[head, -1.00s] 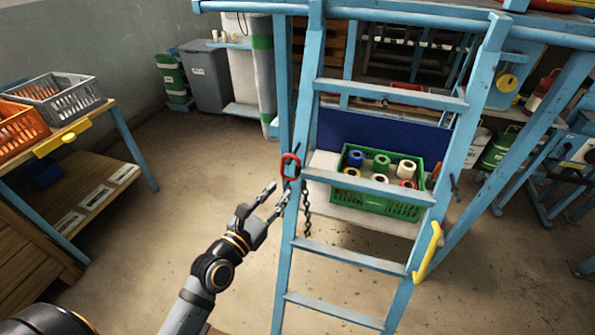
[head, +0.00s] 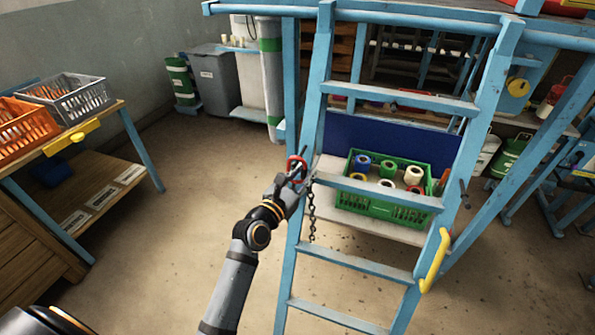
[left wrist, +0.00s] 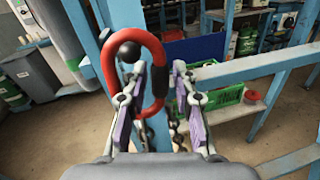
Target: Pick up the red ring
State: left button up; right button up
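The red ring (head: 291,162) hangs at the left post of the blue ladder (head: 317,95). In the left wrist view the ring (left wrist: 156,52) is a long loop around a black round knob (left wrist: 129,51). My left gripper (head: 298,167) is at the ring, its fingers partly hiding it in the head view. In the left wrist view the gripper (left wrist: 162,92) is open, with one purple-padded finger overlapping the loop and the other to its right. The right side of the loop lies between the fingers. Contact cannot be told. My right gripper is not in view.
A dark chain (head: 312,215) hangs from the ladder post just below the ring. A green crate (head: 375,207) with several spools stands behind the rungs. A yellow handle (head: 435,262) is on the right post. A wooden bench with baskets stands left, with clear floor between.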

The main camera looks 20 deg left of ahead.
pick_arm(q)
grip_shut()
jog(key=shift+r, duration=0.1)
jog(key=shift+r, duration=0.4)
jog(key=shift+r+p, duration=0.5)
jog(key=p+v, duration=0.4)
jog(key=v, duration=1.4)
jog(key=shift+f, duration=0.15)
